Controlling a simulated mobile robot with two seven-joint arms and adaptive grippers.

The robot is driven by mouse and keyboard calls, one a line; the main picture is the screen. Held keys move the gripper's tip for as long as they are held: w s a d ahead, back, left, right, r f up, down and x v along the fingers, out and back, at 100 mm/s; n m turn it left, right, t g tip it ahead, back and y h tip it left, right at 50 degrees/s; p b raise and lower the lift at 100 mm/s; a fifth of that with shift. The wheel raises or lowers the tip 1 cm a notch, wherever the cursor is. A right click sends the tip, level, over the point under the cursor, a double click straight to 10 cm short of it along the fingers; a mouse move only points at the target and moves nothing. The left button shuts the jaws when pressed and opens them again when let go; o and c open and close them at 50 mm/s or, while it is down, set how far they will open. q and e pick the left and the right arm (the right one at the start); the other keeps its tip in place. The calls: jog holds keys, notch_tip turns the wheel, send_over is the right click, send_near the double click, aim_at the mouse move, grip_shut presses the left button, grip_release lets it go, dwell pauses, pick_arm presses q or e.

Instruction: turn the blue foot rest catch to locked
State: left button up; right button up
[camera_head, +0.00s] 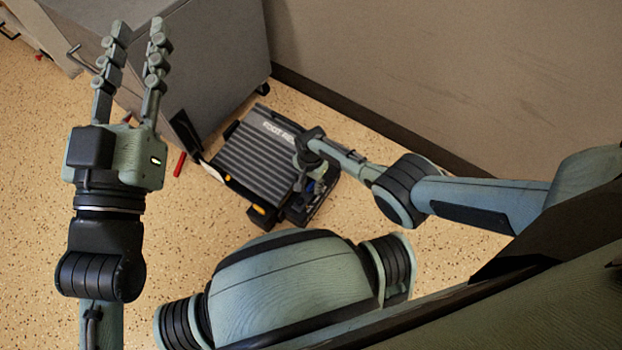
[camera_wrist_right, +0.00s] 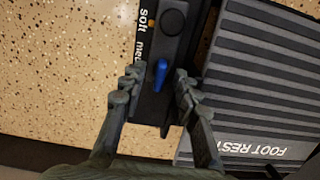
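The foot rest (camera_head: 265,155) is a grey ribbed plate with white lettering, lying on the floor; its plate also fills the right of the wrist view (camera_wrist_right: 265,75). Along its side runs a dark panel carrying the blue catch (camera_wrist_right: 160,75), a small lever lying roughly along the panel's length. In the head view the catch is small and partly covered by my right arm. My right gripper (camera_wrist_right: 158,82) is open, with one finger on each side of the catch and visible gaps to it. My left gripper (camera_head: 139,28) is open and empty, away from the foot rest.
A round dark knob (camera_wrist_right: 172,21) sits on the panel beside white lettering and a small orange mark. A grey cabinet (camera_head: 205,75) stands behind the foot rest, with a red object (camera_head: 180,164) on the floor nearby. A wall (camera_head: 430,75) closes the right side.

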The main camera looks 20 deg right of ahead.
aim_at(311, 186)
notch_tip(311, 186, up, 12)
dwell(0.6)
jog(key=shift+s, duration=0.1)
dwell(0.4)
